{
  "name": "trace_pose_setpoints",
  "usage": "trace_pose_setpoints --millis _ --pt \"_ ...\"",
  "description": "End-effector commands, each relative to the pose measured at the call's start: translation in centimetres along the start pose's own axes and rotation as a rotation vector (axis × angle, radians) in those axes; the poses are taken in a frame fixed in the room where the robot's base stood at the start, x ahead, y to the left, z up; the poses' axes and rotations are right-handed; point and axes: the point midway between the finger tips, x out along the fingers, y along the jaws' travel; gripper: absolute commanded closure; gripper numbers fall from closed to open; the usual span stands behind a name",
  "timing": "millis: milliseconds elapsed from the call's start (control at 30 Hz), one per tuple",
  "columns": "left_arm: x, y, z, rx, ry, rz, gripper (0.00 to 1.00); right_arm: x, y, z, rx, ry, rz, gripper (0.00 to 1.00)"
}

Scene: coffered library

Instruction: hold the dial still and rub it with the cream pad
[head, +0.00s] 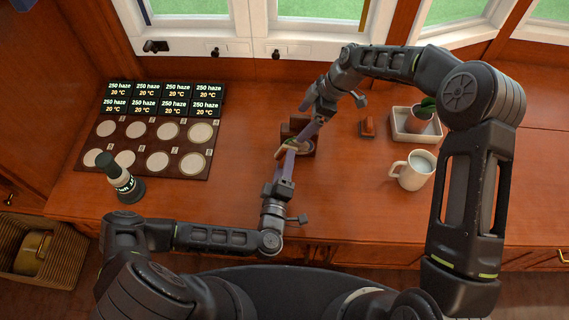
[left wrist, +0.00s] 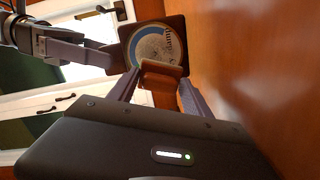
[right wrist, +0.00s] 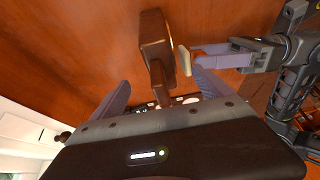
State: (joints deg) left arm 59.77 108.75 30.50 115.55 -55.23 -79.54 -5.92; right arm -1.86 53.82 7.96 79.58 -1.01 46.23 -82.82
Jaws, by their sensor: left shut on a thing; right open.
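The dial (left wrist: 150,43) shows in the left wrist view as a round, pale, marked face in a dark brown square mount. The mount's back and brown stem (right wrist: 157,75) show in the right wrist view. My left gripper (head: 289,160) is shut on the brown-backed cream pad (right wrist: 184,60), whose cream side faces the dial. The pad's brown backing (left wrist: 161,72) overlaps the dial's lower edge in the left wrist view; I cannot tell if they touch. My right gripper (head: 308,132) is open, its fingers on either side of the stem.
A white mug (head: 412,170), a potted plant in a pale tray (head: 405,133) and a small brown block (head: 367,126) stand right. Bare tabletop lies between.

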Motion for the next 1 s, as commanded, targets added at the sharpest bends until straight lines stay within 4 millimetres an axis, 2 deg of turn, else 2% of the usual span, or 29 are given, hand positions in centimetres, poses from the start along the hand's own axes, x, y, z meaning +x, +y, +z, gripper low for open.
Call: trace_pose_setpoints --millis 1000 --pt "1.7 0.0 -0.2 0.0 0.0 0.001 0.9 0.0 0.0 0.0 0.0 0.0 0.0 0.11"
